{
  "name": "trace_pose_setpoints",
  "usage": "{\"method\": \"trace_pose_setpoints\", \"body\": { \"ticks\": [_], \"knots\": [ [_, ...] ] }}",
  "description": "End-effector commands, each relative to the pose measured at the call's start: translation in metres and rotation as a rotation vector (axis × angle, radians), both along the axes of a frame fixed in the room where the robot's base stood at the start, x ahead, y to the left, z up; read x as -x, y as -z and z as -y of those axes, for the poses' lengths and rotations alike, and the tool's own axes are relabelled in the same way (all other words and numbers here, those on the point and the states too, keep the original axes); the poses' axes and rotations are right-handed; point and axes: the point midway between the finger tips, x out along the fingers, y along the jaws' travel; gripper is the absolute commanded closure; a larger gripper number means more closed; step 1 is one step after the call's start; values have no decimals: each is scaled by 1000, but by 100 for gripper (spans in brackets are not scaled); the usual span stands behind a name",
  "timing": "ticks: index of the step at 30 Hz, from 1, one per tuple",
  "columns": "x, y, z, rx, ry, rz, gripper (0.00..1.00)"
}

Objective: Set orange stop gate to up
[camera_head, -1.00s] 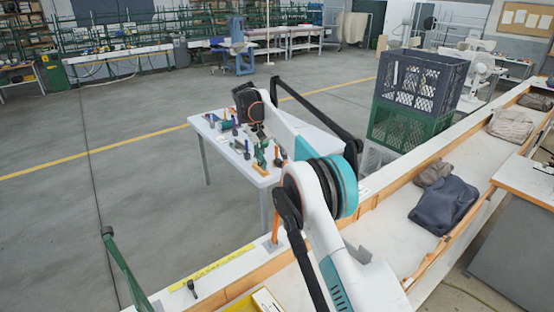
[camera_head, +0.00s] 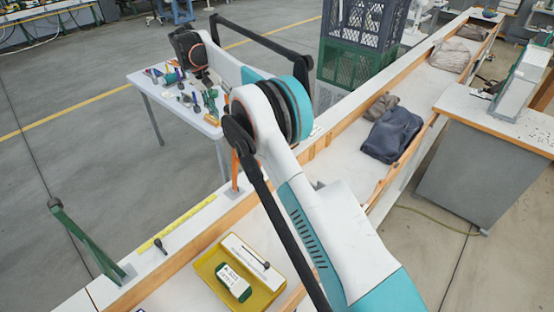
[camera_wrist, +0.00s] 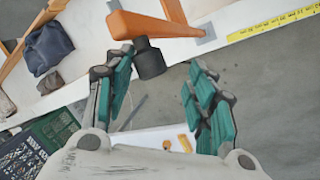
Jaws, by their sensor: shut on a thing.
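The orange stop gate (camera_wrist: 150,25) crosses the top of the wrist view, with a black knob (camera_wrist: 149,60) on its end towards me. In the head view the gate (camera_head: 235,170) stands steeply up from a grey plate on the conveyor's side rail, its top hidden behind my arm. My gripper (camera_wrist: 160,60) has teal-padded fingers either side of the knob and holds it. The left fingertip is against the knob, while a gap shows on the right.
A green gate (camera_head: 88,240) with a black knob stands at the left. A yellow tray (camera_head: 208,272) lies on the conveyor. A table with small tools (camera_head: 140,78), stacked crates (camera_head: 347,62) and dark cloth (camera_head: 390,135) are beyond my arm.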

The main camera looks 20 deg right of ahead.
Motion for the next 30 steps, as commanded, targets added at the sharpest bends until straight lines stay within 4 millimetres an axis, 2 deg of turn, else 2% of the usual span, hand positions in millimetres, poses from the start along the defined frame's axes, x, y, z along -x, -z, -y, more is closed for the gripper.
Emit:
{"method": "trace_pose_setpoints", "body": {
  "ticks": [19, 30],
  "knots": [
    [45, 9, 28, -63, 1, 89, 56],
    [95, 24, 61, -61, 2, 87, 56]
  ]
}}
